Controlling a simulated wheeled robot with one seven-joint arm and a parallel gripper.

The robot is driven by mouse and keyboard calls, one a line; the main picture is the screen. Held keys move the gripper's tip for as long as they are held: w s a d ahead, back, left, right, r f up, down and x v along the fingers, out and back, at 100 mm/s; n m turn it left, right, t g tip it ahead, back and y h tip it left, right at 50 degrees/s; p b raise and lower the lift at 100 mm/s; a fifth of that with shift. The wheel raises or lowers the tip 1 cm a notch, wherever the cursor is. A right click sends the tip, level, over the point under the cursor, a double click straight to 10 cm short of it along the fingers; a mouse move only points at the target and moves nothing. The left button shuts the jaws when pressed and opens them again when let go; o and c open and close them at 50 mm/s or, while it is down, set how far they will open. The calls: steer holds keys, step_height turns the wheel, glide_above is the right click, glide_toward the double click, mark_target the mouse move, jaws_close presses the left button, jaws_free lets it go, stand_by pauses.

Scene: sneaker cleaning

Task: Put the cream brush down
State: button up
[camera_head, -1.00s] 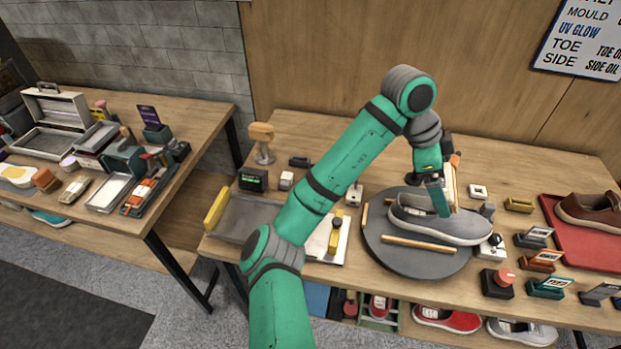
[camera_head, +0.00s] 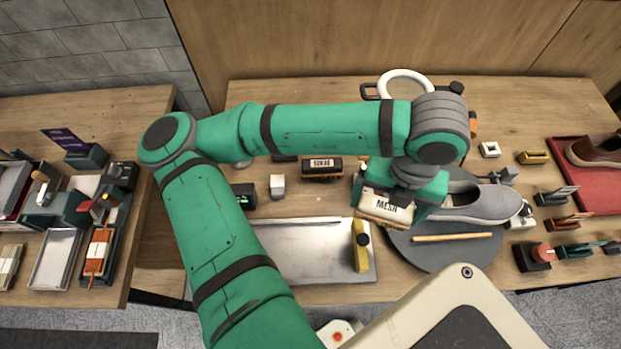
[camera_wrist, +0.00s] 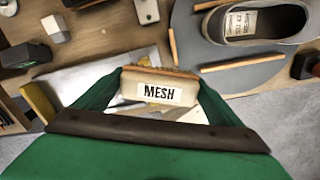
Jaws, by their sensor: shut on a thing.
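The cream brush (camera_head: 385,208) carries a white label reading MESH. My gripper (camera_head: 398,192) is shut on it and holds it above the bench, by the left edge of the round grey turntable. In the wrist view the cream brush (camera_wrist: 158,88) sits between the two green fingers, label toward the camera, with its brown bristle edge on the far side. A metal tray (camera_head: 300,262) lies below and to the left of the brush. The height of the brush above the bench is hard to tell.
A grey shoe (camera_head: 480,203) rests on the turntable (camera_head: 450,250) beside wooden bars. A yellow-handled tool (camera_head: 360,246) lies at the tray's right side. A dark brush labelled SZKDE (camera_head: 322,167) and a white block (camera_head: 277,187) stand behind the tray. A red mat (camera_head: 580,165) lies at right.

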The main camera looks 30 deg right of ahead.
steer(key=w+a+f, duration=0.1)
steer(key=w+f, duration=0.1)
steer(key=w, duration=0.2)
steer(key=w+a+f, duration=0.1)
steer(key=w+f, duration=0.2)
steer(key=w, duration=0.1)
steer(key=w+a+f, duration=0.2)
steer(key=w+f, duration=0.1)
steer(key=w, duration=0.2)
steer(key=shift+f, duration=0.15)
steer(key=shift+w+a+f, duration=0.1)
steer(key=shift+w+f, duration=0.35)
steer(key=shift+f, duration=0.1)
steer(key=f, duration=0.3)
steer(key=shift+w, duration=0.3)
steer(key=shift+s+f, duration=0.1)
steer(key=shift+f, duration=0.25)
steer(key=o, duration=0.8)
steer(key=shift+r, duration=0.1)
step_height(320, 180, up, 12)
steer(key=shift+f, duration=0.1)
steer(key=shift+s, duration=0.15)
